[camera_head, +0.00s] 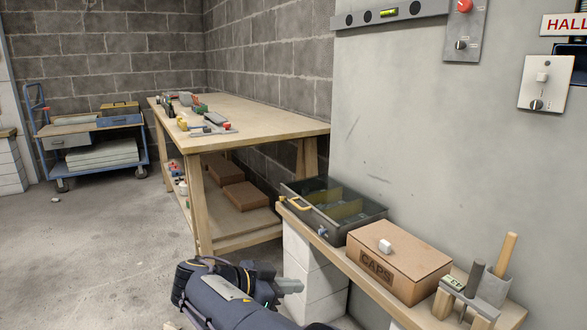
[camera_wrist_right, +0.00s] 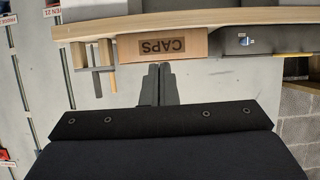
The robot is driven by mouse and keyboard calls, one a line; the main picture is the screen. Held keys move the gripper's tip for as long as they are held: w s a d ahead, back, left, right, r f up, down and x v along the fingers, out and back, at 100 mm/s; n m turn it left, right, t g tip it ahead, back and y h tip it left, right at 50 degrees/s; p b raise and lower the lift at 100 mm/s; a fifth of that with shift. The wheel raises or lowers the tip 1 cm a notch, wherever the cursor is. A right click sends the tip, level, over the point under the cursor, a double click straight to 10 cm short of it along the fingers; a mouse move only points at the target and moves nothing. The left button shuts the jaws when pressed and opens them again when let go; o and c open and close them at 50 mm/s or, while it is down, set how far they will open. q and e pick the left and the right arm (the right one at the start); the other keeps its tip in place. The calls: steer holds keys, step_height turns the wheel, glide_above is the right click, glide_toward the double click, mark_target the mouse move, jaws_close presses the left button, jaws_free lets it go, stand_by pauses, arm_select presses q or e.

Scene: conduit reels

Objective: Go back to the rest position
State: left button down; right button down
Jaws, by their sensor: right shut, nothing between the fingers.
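My right gripper (camera_head: 290,286) is at the bottom middle of the head view, low in front of the narrow wooden shelf. Its grey fingers are together and empty. They also show in the right wrist view (camera_wrist_right: 158,70), apart from the cardboard box marked CAPS (camera_wrist_right: 160,46). My right forearm fills the lower middle of the head view. My left gripper is out of view.
The narrow shelf (camera_head: 365,279) holds the CAPS box (camera_head: 400,268) with a small white piece on top, a grey compartment tray (camera_head: 350,226) and a tool holder (camera_head: 490,290). A workbench (camera_head: 255,115) and blue trolley (camera_head: 95,130) stand behind. Floor at left is mostly clear.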

steer(key=s+d+f+n+g+y+p, duration=0.1)
steer(key=s+d+n+g+y, duration=0.2)
steer(key=d, duration=0.7)
steer(key=s+d+f+n+g+y, duration=0.15)
steer(key=s+d+y, duration=0.35)
steer(key=d, duration=0.5)
steer(key=s+d+n+t+y+p, duration=0.15)
steer(key=s+n+t+y, duration=0.4)
steer(key=s, duration=1.65)
step_height(320, 180, up, 37)
steer(key=g+y+p, duration=0.1)
steer(key=y+p, duration=0.1)
steer(key=p, duration=3.6)
steer(key=shift+w+d+r+g, duration=0.15)
steer(key=shift+w+g, duration=0.15)
steer(key=shift+g, duration=0.1)
